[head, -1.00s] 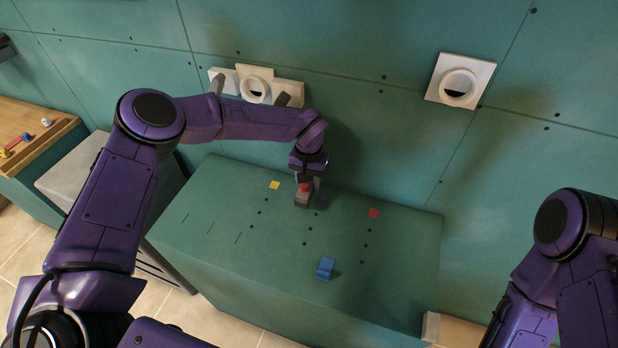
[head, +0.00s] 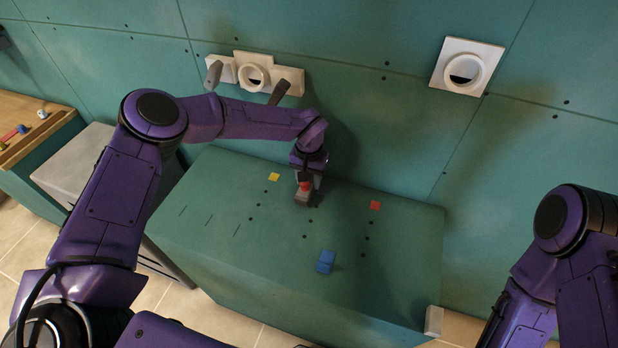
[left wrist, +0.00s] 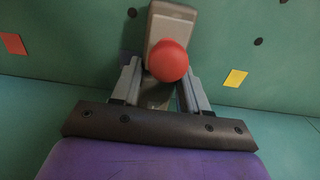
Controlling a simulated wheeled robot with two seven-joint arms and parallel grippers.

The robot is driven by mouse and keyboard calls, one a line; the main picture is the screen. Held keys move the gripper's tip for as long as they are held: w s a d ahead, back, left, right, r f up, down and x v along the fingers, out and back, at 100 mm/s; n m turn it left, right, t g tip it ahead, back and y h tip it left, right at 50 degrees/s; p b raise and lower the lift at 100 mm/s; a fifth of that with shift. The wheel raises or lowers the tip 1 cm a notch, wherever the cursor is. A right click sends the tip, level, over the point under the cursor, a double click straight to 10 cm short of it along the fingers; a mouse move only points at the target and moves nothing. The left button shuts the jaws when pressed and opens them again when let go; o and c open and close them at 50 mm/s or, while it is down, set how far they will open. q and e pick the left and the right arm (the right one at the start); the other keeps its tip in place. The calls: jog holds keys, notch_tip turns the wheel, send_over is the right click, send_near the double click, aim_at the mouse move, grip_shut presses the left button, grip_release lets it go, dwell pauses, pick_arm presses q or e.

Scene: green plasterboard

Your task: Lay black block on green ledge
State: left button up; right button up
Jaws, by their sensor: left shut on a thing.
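The black block (head: 302,199) looks dark grey-brown and carries a round red knob (head: 305,186). My left gripper (head: 306,182) is shut on it and points down over the far middle of the green ledge (head: 200,262). In the left wrist view the block (left wrist: 172,20) and its red knob (left wrist: 166,60) sit between the two fingers (left wrist: 155,88). The block is at or just above the ledge top; I cannot tell whether it touches. My right arm shows at the right edge, but its gripper is out of view.
White wall fittings (head: 255,74) are behind the arm.

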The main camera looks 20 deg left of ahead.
pick_arm(q)
jog(key=shift+f+b, duration=0.4)
jog(key=shift+f, duration=0.25)
jog(key=o, duration=1.4)
jog(key=shift+c, duration=0.2)
jog(key=shift+r, duration=0.1)
jog(key=shift+r, duration=0.35)
jog(key=s+r, duration=0.1)
jog(key=r, duration=0.1)
jog(key=s+r+b, duration=0.1)
jog(key=r, duration=0.1)
jog(key=s+d+r+b, duration=0.1)
jog(key=s+r, duration=0.1)
jog(key=r, duration=0.1)
jog(key=shift+d+r, duration=0.1)
jog(key=s+d+r+b, duration=0.2)
jog(key=s+r, duration=0.3)
jog(key=s, duration=0.4)
jog(key=shift+s+d+b, duration=0.25)
jog(key=shift+d+b, duration=0.05)
